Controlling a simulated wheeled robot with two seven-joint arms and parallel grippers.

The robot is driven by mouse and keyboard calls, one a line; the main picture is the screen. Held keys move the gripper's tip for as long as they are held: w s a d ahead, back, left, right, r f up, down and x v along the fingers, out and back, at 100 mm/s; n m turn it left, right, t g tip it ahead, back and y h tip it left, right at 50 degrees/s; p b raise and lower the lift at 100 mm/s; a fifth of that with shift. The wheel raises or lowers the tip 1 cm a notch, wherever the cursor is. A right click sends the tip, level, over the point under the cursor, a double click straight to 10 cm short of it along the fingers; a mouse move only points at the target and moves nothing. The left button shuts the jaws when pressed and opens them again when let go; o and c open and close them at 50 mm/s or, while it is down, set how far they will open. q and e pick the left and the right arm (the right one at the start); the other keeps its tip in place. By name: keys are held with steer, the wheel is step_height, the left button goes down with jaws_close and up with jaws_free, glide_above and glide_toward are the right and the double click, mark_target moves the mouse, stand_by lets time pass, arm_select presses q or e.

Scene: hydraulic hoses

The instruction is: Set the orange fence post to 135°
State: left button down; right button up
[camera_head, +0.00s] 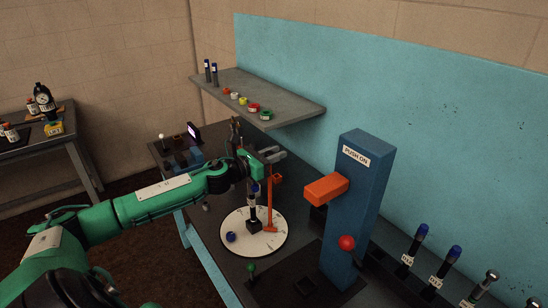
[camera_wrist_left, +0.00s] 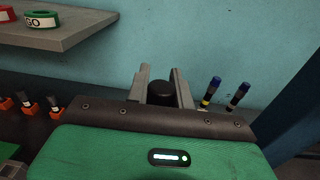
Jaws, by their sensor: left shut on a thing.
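The orange fence post (camera_head: 269,209) stands upright at the right part of a round white dial plate (camera_head: 238,243) on the bench. My left gripper (camera_head: 274,155) is directly above the post's visible part, with its fingers pointing right toward the wall. In the left wrist view its two fingers (camera_wrist_left: 161,90) are shut on a dark round-topped knob (camera_wrist_left: 161,89), which appears to be the top of the post. The fingers hide the join between knob and post. The angle marks on the plate are too small to read. My right gripper is not in view.
A black block (camera_head: 254,225) with an upright fitting stands on the plate beside the post, and a blue cap (camera_head: 231,237) lies at left. A blue column (camera_head: 354,205) with an orange arm rises at right. A grey shelf (camera_head: 300,106) hangs above the bench.

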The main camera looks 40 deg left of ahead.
arm_select(q)
steer(key=shift+r+h, duration=0.15)
steer(key=shift+h, duration=0.15)
steer(key=c, duration=1.2)
jaws_free()
steer(key=shift+s, duration=0.1)
